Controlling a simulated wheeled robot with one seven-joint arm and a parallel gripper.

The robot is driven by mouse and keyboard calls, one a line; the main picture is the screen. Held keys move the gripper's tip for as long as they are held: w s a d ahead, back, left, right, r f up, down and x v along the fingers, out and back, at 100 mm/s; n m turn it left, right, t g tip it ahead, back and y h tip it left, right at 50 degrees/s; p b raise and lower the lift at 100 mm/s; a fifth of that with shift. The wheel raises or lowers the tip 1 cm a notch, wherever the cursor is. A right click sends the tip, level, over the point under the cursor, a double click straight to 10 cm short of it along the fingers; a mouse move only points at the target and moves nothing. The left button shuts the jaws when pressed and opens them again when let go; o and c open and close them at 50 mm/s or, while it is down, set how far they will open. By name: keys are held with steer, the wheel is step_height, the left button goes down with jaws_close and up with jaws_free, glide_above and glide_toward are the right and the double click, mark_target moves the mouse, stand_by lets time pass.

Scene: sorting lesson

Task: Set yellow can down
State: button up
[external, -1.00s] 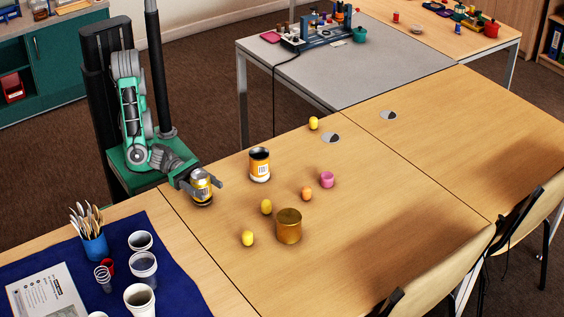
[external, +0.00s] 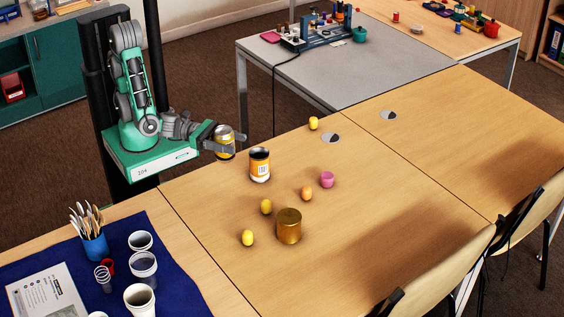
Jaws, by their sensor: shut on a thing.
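The yellow can (external: 225,145), with a pale band and a metal rim, is upright between the fingers of my gripper (external: 227,141). My gripper is shut on it. The can appears raised above the back left edge of the wooden table (external: 345,215). In the picture it is left of the orange-and-white can. Its far side is hidden.
An open orange-and-white can (external: 260,165) and a gold can (external: 289,226) stand on the table. The table's right side is mostly clear.

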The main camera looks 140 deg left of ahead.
steer(key=s+a+r+n+g+y+p, duration=0.1)
steer(key=s+a+n+g+y, duration=0.25)
steer(key=s+a, duration=0.45)
steer(key=s+a+n+g+y+p, duration=0.2)
steer(key=s+a+n+g+y, duration=0.15)
steer(key=a, duration=0.85)
steer(key=w+a+f+m, duration=0.1)
steer(key=w+a+f, duration=0.1)
steer(key=w+a, duration=0.7)
steer(key=shift+t+h, duration=0.4)
steer(key=shift+t, duration=0.1)
steer(key=shift+w+a+f+b, duration=0.5)
steer(key=shift+w+f, duration=0.3)
steer(key=shift+f, duration=0.7)
steer(key=shift+w+a+f+b, duration=0.45)
steer(key=shift+w+f+b, duration=0.25)
steer(key=shift+f, duration=0.8)
steer(key=shift+w+a+f+b, duration=0.5)
steer(key=shift+w+f, duration=0.35)
steer(key=shift+f, duration=0.65)
steer(key=shift+d, duration=0.1)
steer(key=shift+f, duration=0.2)
steer(key=o, duration=1.3)
